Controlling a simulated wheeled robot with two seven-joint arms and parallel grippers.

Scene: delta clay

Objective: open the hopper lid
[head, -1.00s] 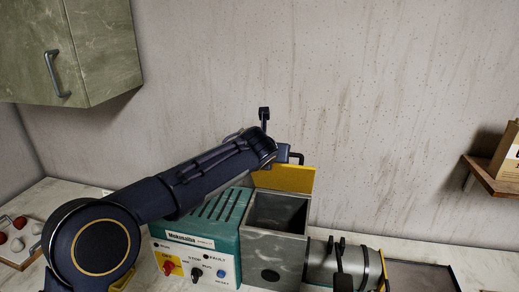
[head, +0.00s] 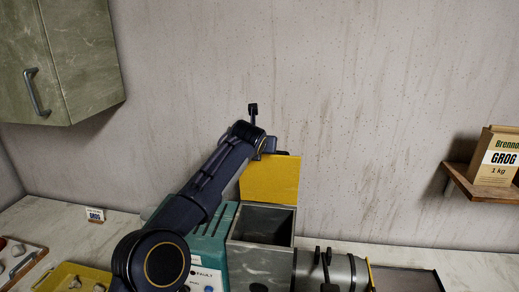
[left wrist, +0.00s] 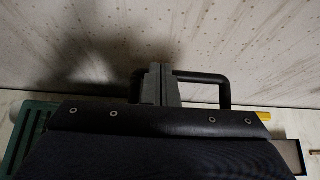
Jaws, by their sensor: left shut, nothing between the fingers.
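The hopper (head: 257,262) is a grey metal box with its square mouth uncovered. Its yellow lid (head: 270,180) stands raised, about upright, at the back edge of the mouth, its flat face toward the head camera. My left gripper (head: 270,146) is at the lid's top edge, by the dark handle. In the left wrist view my fingers (left wrist: 158,82) are shut together, with nothing between them, beside the black handle bar (left wrist: 202,77). Whether they touch it I cannot tell. My left arm covers part of the teal machine body (head: 222,228). My right gripper is not in view.
A grey barrel with dark levers (head: 343,270) is right of the hopper, then a dark tray (head: 405,279). A yellow tray (head: 52,279) lies at front left. A wall cabinet (head: 70,60) hangs upper left; a shelf (head: 475,185) with a GROG bag (head: 496,157) is at right.

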